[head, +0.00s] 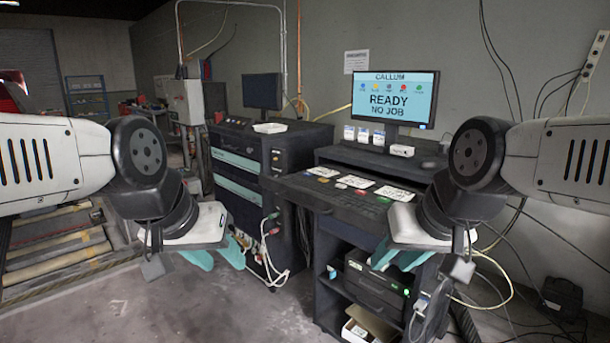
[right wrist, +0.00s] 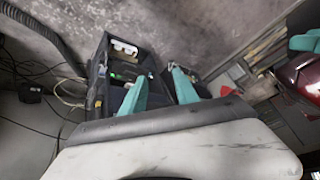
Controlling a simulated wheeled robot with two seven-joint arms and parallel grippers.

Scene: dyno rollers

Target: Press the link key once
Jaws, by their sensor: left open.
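A dark workstation desk (head: 345,205) carries several white cards (head: 356,181) with small coloured parts by them; I cannot tell which of these, if any, is the link key. The monitor (head: 391,98) above reads "CALLUM", "READY", "NO JOB". My left gripper (head: 220,255) is open and empty, left of the desk and lower than its top. My right gripper (head: 400,257) is in front of the desk's right part, below the top, touching nothing I can see. In the right wrist view its two teal fingers (right wrist: 158,80) stand apart with nothing between them.
A dark cabinet (head: 236,165) with a second monitor (head: 262,91) stands left of the desk. White cables (head: 268,255) hang at its front. A black unit (head: 375,285) with a green light sits on the desk's lower shelf. Rollers (head: 60,245) lie at far left. Loose cables run at right.

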